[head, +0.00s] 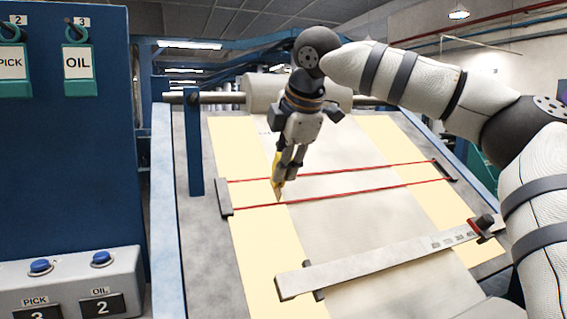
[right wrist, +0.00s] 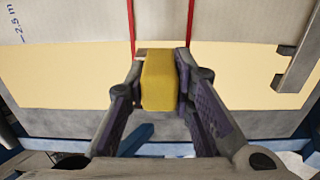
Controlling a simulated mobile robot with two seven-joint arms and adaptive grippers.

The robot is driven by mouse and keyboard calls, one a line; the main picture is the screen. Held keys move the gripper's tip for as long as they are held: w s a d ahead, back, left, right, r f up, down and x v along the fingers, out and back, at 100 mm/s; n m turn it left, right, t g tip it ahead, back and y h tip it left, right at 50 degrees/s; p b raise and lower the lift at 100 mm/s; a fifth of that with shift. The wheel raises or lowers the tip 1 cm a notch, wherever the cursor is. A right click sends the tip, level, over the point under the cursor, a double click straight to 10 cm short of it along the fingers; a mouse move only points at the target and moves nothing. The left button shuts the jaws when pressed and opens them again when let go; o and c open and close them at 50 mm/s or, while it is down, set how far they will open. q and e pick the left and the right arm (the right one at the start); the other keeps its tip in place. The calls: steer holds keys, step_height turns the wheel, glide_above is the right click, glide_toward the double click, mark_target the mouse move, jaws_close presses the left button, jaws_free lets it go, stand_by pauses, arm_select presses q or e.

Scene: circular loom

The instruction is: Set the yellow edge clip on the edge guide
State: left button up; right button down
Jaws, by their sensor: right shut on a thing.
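My right gripper (head: 283,176) points down over the left part of the sloped cloth bed. Its fingers are shut on the yellow edge clip (head: 276,166), which shows as a narrow yellow strip between and beside them. In the right wrist view the clip (right wrist: 158,84) is a rounded yellow block between the two fingers (right wrist: 160,72), with a brownish end beyond it. Two red lines (head: 340,173) cross the bed, and the clip's lower end appears near them. I cannot tell whether it touches anything. Nothing is marked as the edge guide. My left gripper is out of view.
A flat ruler-like bar (head: 380,258) lies across the lower bed. Dark end pieces (head: 224,197) hold the red lines. A blue cabinet (head: 60,160) with PICK and OIL tags and a grey button box (head: 70,285) stand at left. The pale cloth (head: 365,230) is otherwise clear.

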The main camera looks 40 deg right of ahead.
steer(key=shift+f, duration=0.15)
steer(key=shift+x, duration=0.85)
steer(key=c, duration=1.3)
jaws_free()
steer(key=v, duration=1.2)
